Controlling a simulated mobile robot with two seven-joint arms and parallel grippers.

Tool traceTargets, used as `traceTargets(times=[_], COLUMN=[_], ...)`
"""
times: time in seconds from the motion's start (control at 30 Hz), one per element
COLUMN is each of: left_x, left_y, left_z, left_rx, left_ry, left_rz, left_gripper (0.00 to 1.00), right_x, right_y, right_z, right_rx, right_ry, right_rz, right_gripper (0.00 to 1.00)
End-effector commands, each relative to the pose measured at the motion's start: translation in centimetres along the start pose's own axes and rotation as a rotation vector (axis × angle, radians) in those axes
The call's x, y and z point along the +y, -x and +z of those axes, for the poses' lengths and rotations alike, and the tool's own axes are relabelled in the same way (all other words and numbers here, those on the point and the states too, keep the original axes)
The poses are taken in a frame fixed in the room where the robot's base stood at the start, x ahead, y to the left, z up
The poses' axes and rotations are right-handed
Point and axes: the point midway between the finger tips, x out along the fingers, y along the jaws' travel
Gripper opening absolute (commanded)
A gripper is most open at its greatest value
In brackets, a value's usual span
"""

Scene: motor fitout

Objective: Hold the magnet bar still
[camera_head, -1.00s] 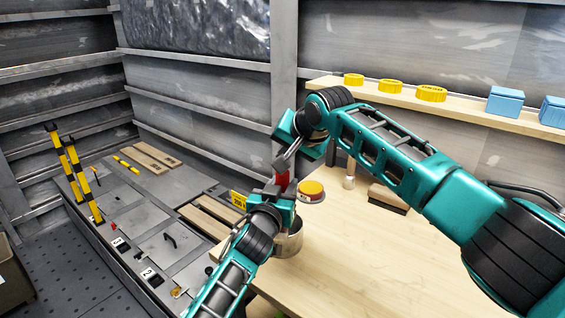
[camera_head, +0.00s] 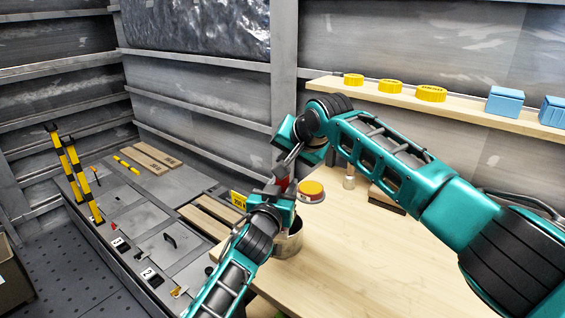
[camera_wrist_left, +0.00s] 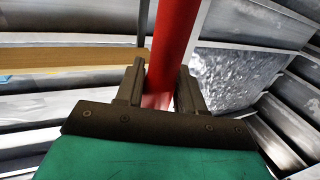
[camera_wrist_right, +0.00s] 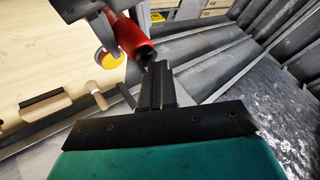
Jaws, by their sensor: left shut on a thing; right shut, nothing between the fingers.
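The magnet bar is a red rod (camera_wrist_left: 176,35) between the fingers of my left gripper (camera_wrist_left: 160,95) in the left wrist view. My left gripper is shut on it. In the head view my left gripper (camera_head: 277,190) is above the near left edge of the wooden table, and only a bit of red shows between its fingers. My right gripper (camera_wrist_right: 155,75) is shut and empty. In the right wrist view its tips are close to the dark end of the red bar (camera_wrist_right: 133,40); I cannot tell whether they touch.
A metal can (camera_head: 288,243) stands on the table (camera_head: 370,260) below my left gripper. A yellow-topped round thing (camera_head: 311,189), a wooden-handled tool (camera_head: 349,182) and a block (camera_head: 386,198) are behind. A shelf (camera_head: 465,107) holds yellow discs and blue boxes. The table's front is clear.

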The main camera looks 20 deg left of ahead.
Motion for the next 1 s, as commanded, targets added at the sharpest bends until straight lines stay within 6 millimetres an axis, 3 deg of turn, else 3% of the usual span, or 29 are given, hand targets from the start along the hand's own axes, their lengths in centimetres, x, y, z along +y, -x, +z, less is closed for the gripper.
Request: traceTargets(times=[1.0], left_x=[0.0], left_y=[0.0], left_z=[-0.1], left_rx=[0.001], left_ry=[0.001], left_rz=[0.001], left_gripper=[0.01], right_x=[-1.1], right_y=[1.6], right_z=[-1.1], right_rx=[-0.002], right_ry=[0.0], right_rz=[0.002], right_gripper=[0.0])
